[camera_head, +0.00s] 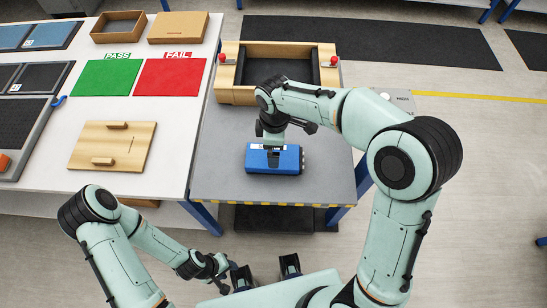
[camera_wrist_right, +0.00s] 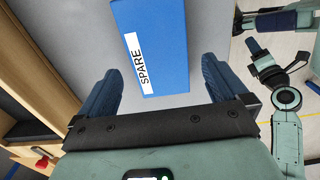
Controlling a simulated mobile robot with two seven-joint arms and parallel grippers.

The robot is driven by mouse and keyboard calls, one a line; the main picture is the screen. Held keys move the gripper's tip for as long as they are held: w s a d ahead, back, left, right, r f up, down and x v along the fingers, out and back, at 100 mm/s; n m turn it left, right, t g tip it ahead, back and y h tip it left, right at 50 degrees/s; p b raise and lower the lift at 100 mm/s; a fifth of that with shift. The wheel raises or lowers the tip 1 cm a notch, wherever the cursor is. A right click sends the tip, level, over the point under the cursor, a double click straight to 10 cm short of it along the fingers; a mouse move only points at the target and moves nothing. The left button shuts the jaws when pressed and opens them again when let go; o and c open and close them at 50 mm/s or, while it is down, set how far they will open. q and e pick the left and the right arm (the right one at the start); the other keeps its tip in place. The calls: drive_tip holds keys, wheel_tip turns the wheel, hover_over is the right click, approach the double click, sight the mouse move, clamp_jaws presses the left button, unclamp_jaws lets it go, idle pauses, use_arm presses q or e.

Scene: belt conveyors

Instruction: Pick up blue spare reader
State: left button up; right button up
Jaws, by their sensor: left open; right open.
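The blue spare reader (camera_head: 287,161) lies flat on the grey table (camera_head: 225,187) in the head view. In the right wrist view the reader (camera_wrist_right: 172,50) shows a white label reading SPARE. My right gripper (camera_head: 272,156) is above the reader in the head view, hiding part of it. In the right wrist view the right gripper (camera_wrist_right: 162,80) is open, with its two blue fingers apart on either side of the reader's near end. My left gripper (camera_head: 265,270) is open and empty, low in front of the tables.
A wooden frame (camera_head: 238,94) with red knobs stands behind the reader. The white table at left holds a green PASS mat (camera_head: 107,77), a red FAIL mat (camera_head: 170,77), a wooden board (camera_head: 132,147) and cardboard boxes (camera_head: 118,27). The grey tabletop around the reader is clear.

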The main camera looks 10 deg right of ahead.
sight(291, 162)
drive_tip(key=f, duration=0.7)
drive_tip(key=shift+w, duration=0.2)
drive_tip(key=shift+r, duration=0.1)
drive_tip(key=c, duration=1)
drive_tip(key=shift+c, duration=0.2)
